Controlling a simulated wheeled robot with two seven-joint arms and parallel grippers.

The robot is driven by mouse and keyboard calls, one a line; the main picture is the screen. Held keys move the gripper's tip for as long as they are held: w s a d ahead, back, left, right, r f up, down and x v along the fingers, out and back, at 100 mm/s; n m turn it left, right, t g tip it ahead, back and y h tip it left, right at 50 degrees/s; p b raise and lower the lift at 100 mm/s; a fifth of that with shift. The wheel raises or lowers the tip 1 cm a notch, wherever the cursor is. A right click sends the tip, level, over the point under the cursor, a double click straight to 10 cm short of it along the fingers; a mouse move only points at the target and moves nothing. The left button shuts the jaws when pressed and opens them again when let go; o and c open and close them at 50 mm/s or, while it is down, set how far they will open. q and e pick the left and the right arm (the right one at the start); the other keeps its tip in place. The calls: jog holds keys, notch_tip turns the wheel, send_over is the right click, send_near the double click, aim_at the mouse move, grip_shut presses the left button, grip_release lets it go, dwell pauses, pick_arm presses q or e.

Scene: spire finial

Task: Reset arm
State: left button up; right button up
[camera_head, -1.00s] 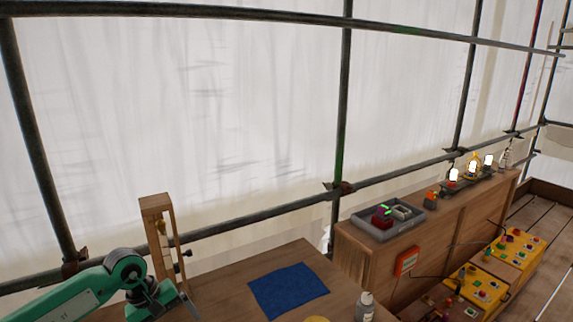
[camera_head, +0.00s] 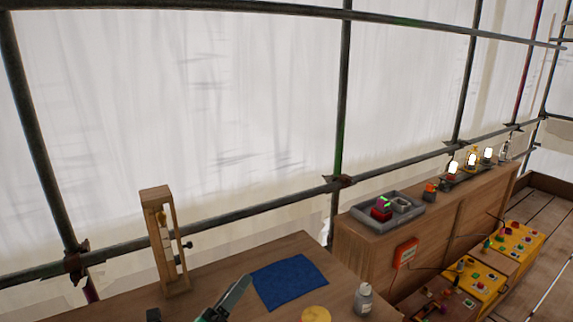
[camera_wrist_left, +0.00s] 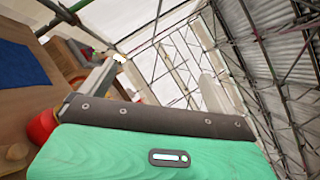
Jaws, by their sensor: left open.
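My left gripper (camera_head: 236,292) shows at the bottom edge of the head view, just left of the blue cloth (camera_head: 290,282). Only its grey finger end and a little green show; the rest of the arm is below the frame. It is open, and nothing shows held in it. In the left wrist view a grey finger (camera_wrist_left: 97,80) reaches up past the dark band of my green wrist housing. The blue cloth lies flat on the wooden table (camera_head: 225,268) and also shows at the left edge of the wrist view (camera_wrist_left: 18,65). My right gripper is in neither view.
A tall wooden frame (camera_head: 180,245) stands on the table's left part. A yellow disc (camera_head: 316,314) and a small bottle (camera_head: 364,300) are near the front. A grey tray (camera_head: 388,211) and lit lamps (camera_head: 471,160) stand on a cabinet at right. Scaffold poles run behind.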

pick_arm(q)
jog(key=s+a+f+n+g+y, duration=0.25)
jog(key=a+f+n+y, duration=0.4)
jog(key=n, duration=0.35)
jog(key=s+a+f+n+g+y, duration=0.1)
jog(key=s+a+f+n+y, duration=0.35)
jog(key=f+n+y, duration=0.5)
jog(key=s+a+f+n+g+h, duration=0.1)
jog(key=s+f+n+g, duration=0.25)
jog(key=s, duration=0.35)
jog(key=s+f+n+g+h, duration=0.1)
jog(key=s+f+n+g, duration=0.25)
jog(key=s, duration=0.25)
jog(key=s+a+f+n+g+h, duration=0.1)
jog(key=s+f+n+g+h, duration=0.2)
jog(key=s, duration=0.4)
notch_tip(320, 180, down, 36)
jog(key=r+g+y+b, duration=0.1)
jog(key=g+b, duration=0.1)
jog(key=b, duration=0.3)
jog(key=s+a+f+b, duration=0.1)
jog(key=s+f+b, duration=0.1)
jog(key=s+f, duration=0.8)
jog(key=s+a+f+g+b, duration=0.1)
jog(key=s+a+f+b, duration=0.1)
jog(key=s+f, duration=0.7)
notch_tip(320, 180, down, 6)
jog(key=shift+s+f+y+b, duration=0.2)
jog(key=shift+s+y+b, duration=0.1)
jog(key=shift+s+b, duration=0.15)
